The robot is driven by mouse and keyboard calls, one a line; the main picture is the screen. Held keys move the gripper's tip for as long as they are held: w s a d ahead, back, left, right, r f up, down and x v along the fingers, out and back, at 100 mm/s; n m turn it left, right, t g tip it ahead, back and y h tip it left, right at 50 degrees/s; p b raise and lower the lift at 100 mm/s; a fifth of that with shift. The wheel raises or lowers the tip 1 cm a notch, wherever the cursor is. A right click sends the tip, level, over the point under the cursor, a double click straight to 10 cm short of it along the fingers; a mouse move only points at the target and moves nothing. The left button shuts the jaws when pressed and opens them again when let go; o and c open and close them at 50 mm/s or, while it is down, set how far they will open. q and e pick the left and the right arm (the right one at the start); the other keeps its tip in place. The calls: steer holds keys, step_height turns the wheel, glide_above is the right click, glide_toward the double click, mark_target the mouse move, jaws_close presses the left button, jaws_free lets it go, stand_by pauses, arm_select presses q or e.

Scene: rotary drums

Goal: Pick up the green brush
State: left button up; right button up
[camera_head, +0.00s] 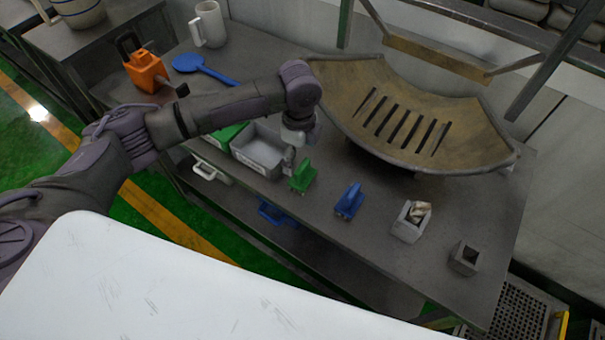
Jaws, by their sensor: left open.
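The green brush (302,176) stands on the grey metal table (395,262) near its front edge, just right of a grey bin. My left arm reaches in from the left. My left gripper (290,158) points down beside the brush, at its upper left, with its jaws open and nothing seen between them. The fingers are small and dark here, and I cannot tell whether they touch the brush. My right gripper is not in view.
A blue brush (349,200) stands right of the green one, then a grey holder (411,221) and a small metal block (464,257). A grey bin (259,149) lies left. A large curved slotted chute (405,115) stands behind. A white panel (190,285) fills the foreground.

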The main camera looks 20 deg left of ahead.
mark_target(302, 165)
arm_select(q)
steer(key=f, duration=0.1)
steer(key=f+p, duration=0.1)
steer(key=f, duration=0.1)
steer(key=f+p, duration=0.1)
steer(key=f, duration=0.1)
steer(key=shift+s+d+f, duration=0.15)
steer(key=shift+d+f, duration=0.1)
steer(key=shift+f, duration=0.2)
steer(key=c, duration=1.3)
steer(key=shift+r, duration=0.15)
steer(key=shift+r+b, duration=0.3)
steer(key=shift+r, duration=0.3)
steer(key=r, duration=0.1)
steer(key=r+b, duration=0.1)
steer(key=shift+d+r, duration=0.3)
steer(key=shift+r, duration=0.1)
steer(key=s+d+r+b, duration=0.2)
steer(key=d+r, duration=0.4)
steer(key=d, duration=0.4)
steer(key=shift+s+d+r+b, duration=0.35)
steer(key=shift+d+r+b, duration=0.05)
steer(key=shift+b, duration=0.1)
